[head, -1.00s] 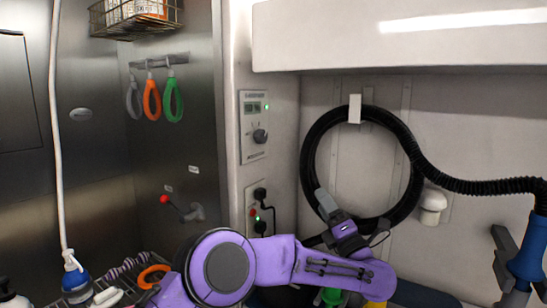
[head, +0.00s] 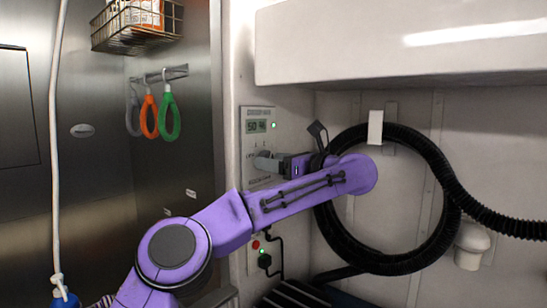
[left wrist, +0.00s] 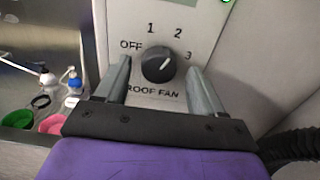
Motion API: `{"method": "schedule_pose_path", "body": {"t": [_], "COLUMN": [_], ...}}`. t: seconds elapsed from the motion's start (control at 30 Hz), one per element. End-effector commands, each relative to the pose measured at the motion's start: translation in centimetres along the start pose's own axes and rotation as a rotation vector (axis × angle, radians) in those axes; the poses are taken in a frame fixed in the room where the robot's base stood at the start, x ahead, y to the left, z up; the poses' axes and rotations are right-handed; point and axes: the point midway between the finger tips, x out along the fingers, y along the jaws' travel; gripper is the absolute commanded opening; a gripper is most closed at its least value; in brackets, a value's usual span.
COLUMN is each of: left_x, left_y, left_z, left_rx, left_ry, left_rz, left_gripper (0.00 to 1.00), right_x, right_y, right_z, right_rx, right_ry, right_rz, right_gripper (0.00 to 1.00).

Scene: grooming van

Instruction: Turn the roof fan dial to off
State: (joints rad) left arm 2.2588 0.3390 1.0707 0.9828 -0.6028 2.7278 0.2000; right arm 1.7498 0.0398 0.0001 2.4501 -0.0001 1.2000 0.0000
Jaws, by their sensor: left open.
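The roof fan dial (left wrist: 158,64) is a round black knob on a pale panel, with OFF, 1, 2 and 3 printed around it. A pale mark on its face seems to point to the upper right; the exact setting is hard to tell. My left gripper (left wrist: 159,80) is open, one finger on each side of the dial, with gaps visible between fingers and knob. My right gripper is not in view.
A socket plate with a plugged black cable (head: 265,260) is below the panel. A coiled black hose (head: 440,150) hangs to the right, close behind my left wrist. A white overhead cabinet (head: 400,50) juts out above. Grooming loops (head: 168,118) hang at left.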

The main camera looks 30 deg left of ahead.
Motion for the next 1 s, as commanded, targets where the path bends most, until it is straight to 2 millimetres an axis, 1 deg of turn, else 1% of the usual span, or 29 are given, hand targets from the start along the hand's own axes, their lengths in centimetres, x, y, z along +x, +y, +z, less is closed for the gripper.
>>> {"method": "schedule_pose_path", "body": {"t": [0.03,0.1,0.3,0.33,0.37,0.4,0.5,0.77,1.0], "left_x": [0.4,0.7,0.7,0.7,0.7,0.7,0.7,0.7,0.7], "left_y": [0.0,0.0,0.0,0.0,0.0,0.0,0.0,0.0,0.0], "left_z": [0.0,0.0,-0.1,-0.1,-0.1,-0.1,-0.1,-0.1,-0.2], "left_rx": [0.001,0.001,0.001,0.001,0.001,0.001,0.001,-0.01,-0.104], "left_ry": [0.001,0.0,-0.001,-0.001,-0.001,-0.001,-0.001,-0.002,-0.002], "left_rz": [0.0,-0.001,0.0,0.0,0.0,0.0,0.0,0.0,0.001], "left_gripper": [0.69,0.69,0.69,0.65,0.56,0.43,0.13,0.13,0.13], "right_x": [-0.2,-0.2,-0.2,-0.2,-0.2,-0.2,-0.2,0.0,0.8], "right_y": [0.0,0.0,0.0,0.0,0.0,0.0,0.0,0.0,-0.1], "right_z": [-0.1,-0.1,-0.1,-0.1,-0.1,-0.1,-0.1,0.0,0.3], "right_rx": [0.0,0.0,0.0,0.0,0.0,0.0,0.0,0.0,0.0], "right_ry": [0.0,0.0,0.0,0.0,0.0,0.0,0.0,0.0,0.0], "right_rz": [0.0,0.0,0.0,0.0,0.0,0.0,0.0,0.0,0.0], "right_gripper": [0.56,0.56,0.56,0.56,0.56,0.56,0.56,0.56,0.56]}}
